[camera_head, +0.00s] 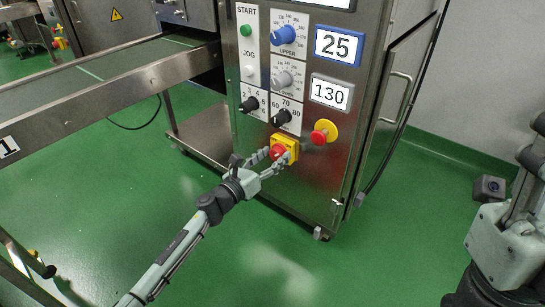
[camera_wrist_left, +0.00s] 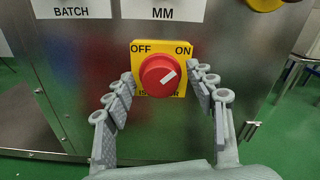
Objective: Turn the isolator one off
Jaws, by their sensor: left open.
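The isolator is a red round knob (camera_wrist_left: 157,75) on a yellow square plate (camera_wrist_left: 178,50) marked OFF at upper left and ON at upper right. The knob's white mark points up and to the right, toward ON. In the head view the isolator (camera_head: 291,143) sits low on the steel control panel. My left gripper (camera_wrist_left: 162,88) is open, with one finger on each side of the knob. I cannot tell whether the fingers touch it. In the head view my left gripper (camera_head: 272,158) reaches the isolator from the lower left. My right gripper is not clearly in view.
A red mushroom button on a yellow base (camera_head: 323,132) is right of the isolator. Dark knobs (camera_head: 248,104) and blue (camera_head: 284,35) and grey dials are above. A conveyor (camera_head: 100,88) stands left. Green floor (camera_head: 270,250) in front is clear.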

